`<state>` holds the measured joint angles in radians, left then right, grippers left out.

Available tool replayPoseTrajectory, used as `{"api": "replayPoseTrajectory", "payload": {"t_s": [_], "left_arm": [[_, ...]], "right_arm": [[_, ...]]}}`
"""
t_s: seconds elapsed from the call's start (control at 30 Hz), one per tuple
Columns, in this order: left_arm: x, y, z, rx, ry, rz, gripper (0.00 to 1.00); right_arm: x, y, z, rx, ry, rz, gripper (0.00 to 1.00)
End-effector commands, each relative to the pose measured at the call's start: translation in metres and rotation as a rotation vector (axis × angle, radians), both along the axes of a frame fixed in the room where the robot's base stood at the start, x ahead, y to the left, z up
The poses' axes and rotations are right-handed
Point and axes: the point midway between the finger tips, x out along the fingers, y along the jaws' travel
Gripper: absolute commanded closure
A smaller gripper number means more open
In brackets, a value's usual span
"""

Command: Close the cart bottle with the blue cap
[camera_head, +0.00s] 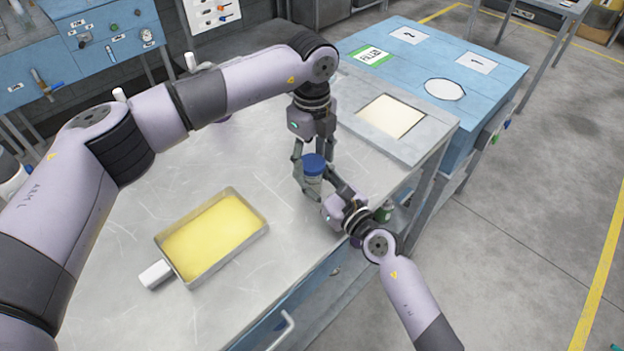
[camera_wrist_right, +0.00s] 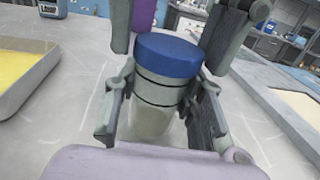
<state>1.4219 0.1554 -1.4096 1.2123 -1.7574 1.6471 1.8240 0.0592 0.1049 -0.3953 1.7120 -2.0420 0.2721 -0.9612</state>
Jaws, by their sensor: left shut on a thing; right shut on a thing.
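The blue cap (camera_head: 314,164) sits on top of the clear bottle (camera_head: 312,184), which stands upright at the right part of the metal table. In the right wrist view the cap (camera_wrist_right: 168,55) looks level, with no visible gap to the bottle (camera_wrist_right: 152,120) below it; the threads are hidden. My left gripper (camera_head: 313,158) comes down from above with its fingers on either side of the cap. My right gripper (camera_head: 316,188) reaches in from the lower right and is shut around the bottle's body; its fingers (camera_wrist_right: 158,110) flank the bottle in the wrist view.
A tray of yellow liquid (camera_head: 262,226) with a white handle lies left of the bottle. A raised panel with a pale square (camera_head: 392,116) is at the table's right. A blue cart (camera_head: 480,55) stands behind it.

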Motion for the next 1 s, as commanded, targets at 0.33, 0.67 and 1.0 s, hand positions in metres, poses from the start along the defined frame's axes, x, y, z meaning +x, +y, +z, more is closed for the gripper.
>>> {"api": "replayPoseTrajectory", "payload": {"t_s": [0.33, 0.67, 1.0], "left_arm": [[0.0, -0.0001, 0.0001, 0.0, 0.0, -0.025, 0.81], [0.0002, -0.0001, -0.0002, 0.0, -0.001, -0.555, 0.81], [0.0003, -0.0001, -0.0008, 0.0, 0.0, -1.212, 0.81]], "right_arm": [[0.0, 0.0, -0.0001, 0.0, 0.0, 0.0, 1.0], [-0.0001, 0.0001, 0.0, 0.0, 0.0, 0.0, 1.0], [-0.0001, 0.0001, 0.0, 0.0, 0.0, 0.0, 1.0]]}}
